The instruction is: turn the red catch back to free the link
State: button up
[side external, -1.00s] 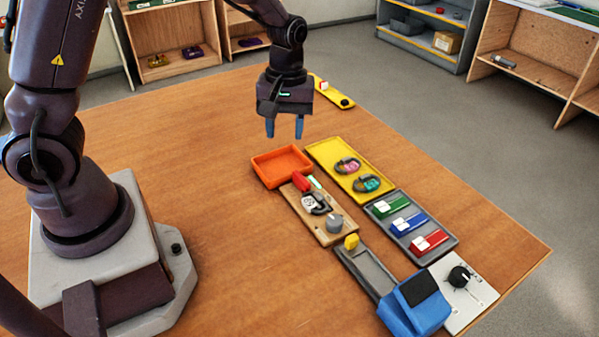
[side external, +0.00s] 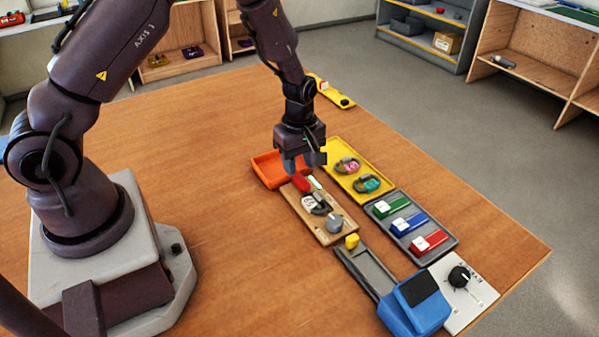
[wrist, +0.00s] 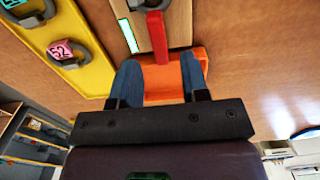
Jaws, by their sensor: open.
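The red catch (side external: 301,184) is a short bar at the far end of a wooden board (side external: 336,234). It also shows in the wrist view (wrist: 157,38), ahead of the fingertips and lined up with the gap between them. A dark link (side external: 322,209) with a white tag lies on the board beside the catch; only part of it shows at the top of the wrist view (wrist: 150,4). My gripper (side external: 304,164) is open and empty, above the orange tray and close to the catch. Its two blue fingers stand apart in the wrist view (wrist: 160,72). I see no contact with the catch.
The orange tray (side external: 262,168) adjoins the board's far end. A yellow tray (side external: 343,154) holds two tagged links. A grey tray (side external: 447,240) holds green, blue and red blocks. A blue device (side external: 416,305) and a dial plate (side external: 478,301) stand near.

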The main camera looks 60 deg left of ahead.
aim_at(299, 175)
jog(key=shift+f, duration=1.7)
grip_shut()
